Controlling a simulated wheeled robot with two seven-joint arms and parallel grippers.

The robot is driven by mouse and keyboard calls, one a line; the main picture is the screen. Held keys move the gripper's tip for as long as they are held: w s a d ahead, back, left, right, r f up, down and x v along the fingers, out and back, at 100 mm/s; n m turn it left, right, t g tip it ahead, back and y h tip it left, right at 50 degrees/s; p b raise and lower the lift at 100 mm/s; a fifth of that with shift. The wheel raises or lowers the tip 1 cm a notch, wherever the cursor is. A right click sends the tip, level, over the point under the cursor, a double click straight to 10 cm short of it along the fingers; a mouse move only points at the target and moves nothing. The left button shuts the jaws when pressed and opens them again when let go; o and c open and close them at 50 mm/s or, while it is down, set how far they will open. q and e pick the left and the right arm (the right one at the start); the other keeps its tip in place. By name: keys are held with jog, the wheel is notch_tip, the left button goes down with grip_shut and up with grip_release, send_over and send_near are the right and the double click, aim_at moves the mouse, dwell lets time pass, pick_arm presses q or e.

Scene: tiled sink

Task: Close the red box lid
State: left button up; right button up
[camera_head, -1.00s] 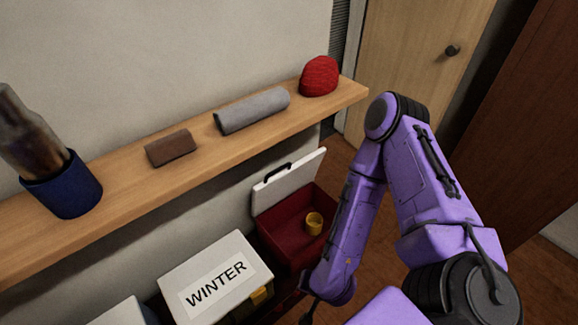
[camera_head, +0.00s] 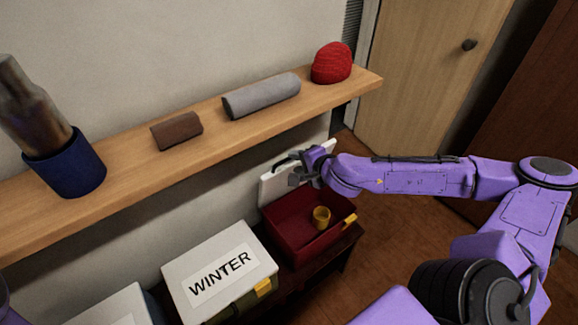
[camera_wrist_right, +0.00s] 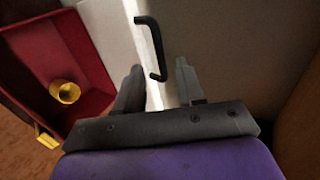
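The red box (camera_head: 290,228) stands open on a low dark bench below the shelf, with a yellow cup (camera_head: 321,217) inside. Its white lid (camera_head: 277,188) is raised at the back, near the wall, with a dark handle (camera_head: 283,163). My right gripper (camera_head: 299,173) is at the lid's upper part, beside the handle. In the right wrist view my right gripper (camera_wrist_right: 155,88) has its fingers apart, with the lid edge and the black handle (camera_wrist_right: 153,45) showing between and beyond them. Contact cannot be told. Only a bit of purple, perhaps my left arm, shows at the left edge.
A closed box with a white lid marked WINTER (camera_head: 222,270) stands left of the red box. The wooden shelf (camera_head: 225,139) above holds a blue pot (camera_head: 65,172), a brown roll (camera_head: 177,130), a grey roll (camera_head: 261,95) and a red hat (camera_head: 331,63).

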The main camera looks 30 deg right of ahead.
aim_at(287, 160)
jog(key=b+x, duration=0.3)
jog(key=x, duration=0.3)
jog(key=shift+w+f+b, duration=0.1)
jog(key=shift+b, duration=0.3)
jog(key=shift+f, duration=0.1)
